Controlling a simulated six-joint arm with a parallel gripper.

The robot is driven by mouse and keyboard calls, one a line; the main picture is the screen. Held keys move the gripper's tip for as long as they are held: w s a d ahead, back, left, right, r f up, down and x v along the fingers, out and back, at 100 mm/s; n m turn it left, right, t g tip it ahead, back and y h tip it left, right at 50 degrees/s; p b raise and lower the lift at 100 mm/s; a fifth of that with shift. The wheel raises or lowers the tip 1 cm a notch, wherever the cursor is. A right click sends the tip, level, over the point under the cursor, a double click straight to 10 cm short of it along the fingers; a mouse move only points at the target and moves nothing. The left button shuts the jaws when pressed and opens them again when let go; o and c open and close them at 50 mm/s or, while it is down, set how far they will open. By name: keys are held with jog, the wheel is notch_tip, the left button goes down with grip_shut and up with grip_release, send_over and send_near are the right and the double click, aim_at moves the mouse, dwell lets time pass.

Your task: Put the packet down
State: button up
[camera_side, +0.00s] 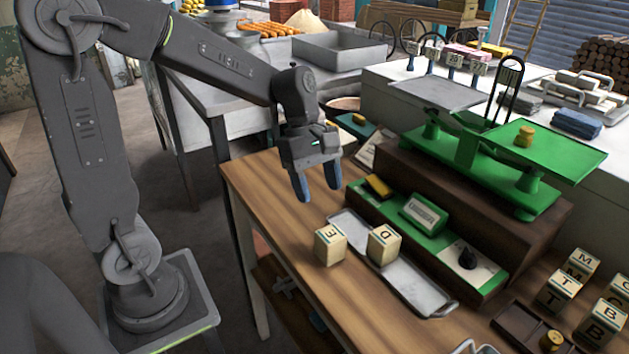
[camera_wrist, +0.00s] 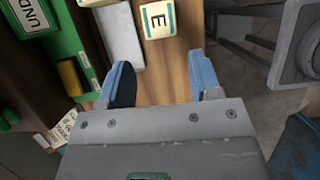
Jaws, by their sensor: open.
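A cream packet marked E (camera_side: 330,245) stands upright on the wooden table (camera_side: 265,190), beside the long metal tray (camera_side: 423,291). A similar packet marked D (camera_side: 383,246) stands on the tray. My gripper (camera_side: 318,192) is open and empty, with blue fingers pointing down above the table's back left part, behind the E packet. In the wrist view, the E packet (camera_wrist: 158,19) lies just beyond the open fingertips, at the top, and nothing is between the fingers. The tray (camera_wrist: 120,35) shows to its left.
A green scale (camera_side: 480,165) stands on a brown box at the right. A green panel (camera_side: 424,212) with a label and black knob fronts it. Several lettered packets (camera_side: 560,290) stand at the right, near a dark wooden box (camera_side: 522,325). The table's left front is clear.

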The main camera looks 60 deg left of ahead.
jog(key=s+r+m+t+y, duration=0.4)
jog(key=s+m, duration=0.7)
jog(key=m, duration=0.5)
jog(key=shift+s+d+r+m+t, duration=0.15)
jog(key=shift+d+r+m+t, duration=0.2)
jog(key=shift+r+t, duration=0.35)
jog(key=shift+o, duration=0.6)
jog(key=shift+s+a+m+y, duration=0.15)
jog(key=shift+s+m+y, duration=0.15)
jog(key=shift+m, duration=0.25)
jog(key=shift+o, duration=1.2)
